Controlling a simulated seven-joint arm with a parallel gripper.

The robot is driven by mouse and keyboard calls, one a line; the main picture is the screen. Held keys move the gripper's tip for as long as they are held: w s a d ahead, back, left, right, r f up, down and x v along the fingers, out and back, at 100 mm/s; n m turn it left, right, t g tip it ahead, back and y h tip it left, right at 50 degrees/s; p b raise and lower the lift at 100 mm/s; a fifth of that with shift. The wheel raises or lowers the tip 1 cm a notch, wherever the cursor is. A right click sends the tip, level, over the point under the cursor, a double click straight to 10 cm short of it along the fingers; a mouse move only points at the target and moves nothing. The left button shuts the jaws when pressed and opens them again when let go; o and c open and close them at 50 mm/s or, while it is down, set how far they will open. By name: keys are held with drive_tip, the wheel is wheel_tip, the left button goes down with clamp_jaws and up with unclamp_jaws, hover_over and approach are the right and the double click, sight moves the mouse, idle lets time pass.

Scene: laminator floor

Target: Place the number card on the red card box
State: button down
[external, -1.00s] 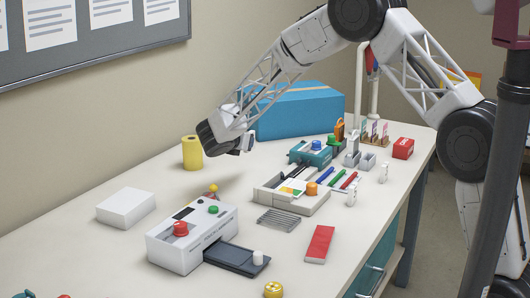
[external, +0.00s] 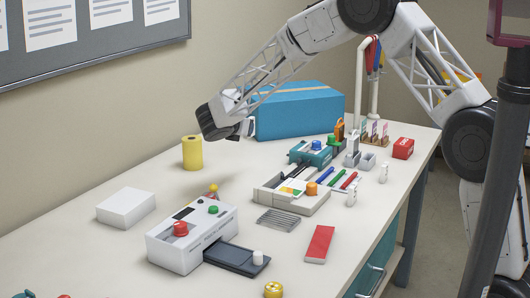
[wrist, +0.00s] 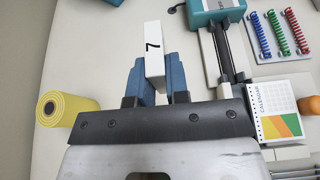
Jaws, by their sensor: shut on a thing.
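My gripper (wrist: 152,82) is shut on the white number card (wrist: 153,40), which bears a black 7 and stands between the two blue fingers in the wrist view. In the external view my gripper (external: 246,128) hangs above the table near the large blue box; the card cannot be made out there. A small red box (external: 403,148) with a pale mark stands at the back right of the table, apart from my gripper. A flat red block (external: 320,242) lies at the front right. Which of these is the red card box I cannot tell for sure.
A yellow roll (external: 192,152) stands left of my gripper. The large blue box (external: 300,112) is behind it. The laminator (external: 185,243) is in front.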

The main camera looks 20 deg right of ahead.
drive_tip(key=d+r+m+g+h, duration=0.2)
drive_tip(key=d, duration=3)
drive_tip(key=s+d+m+g, duration=0.1)
drive_tip(key=s+d, duration=0.3)
drive_tip(key=d, duration=0.4)
drive_tip(key=s+d+m+g+h, duration=0.1)
drive_tip(key=s+d, duration=0.2)
drive_tip(key=d, duration=0.5)
drive_tip(key=s+d+m+g, duration=0.1)
drive_tip(key=s+d, duration=0.3)
drive_tip(key=d, duration=0.4)
drive_tip(key=f, duration=0.6)
drive_tip(key=shift+w+d, duration=0.1)
drive_tip(key=shift+w, duration=0.15)
hover_over(401, 143)
drive_tip(key=shift+w+f+n+t, duration=0.1)
drive_tip(key=shift+f+n+t, duration=0.25)
drive_tip(key=shift+f, duration=0.35)
drive_tip(key=shift+f, duration=1.75)
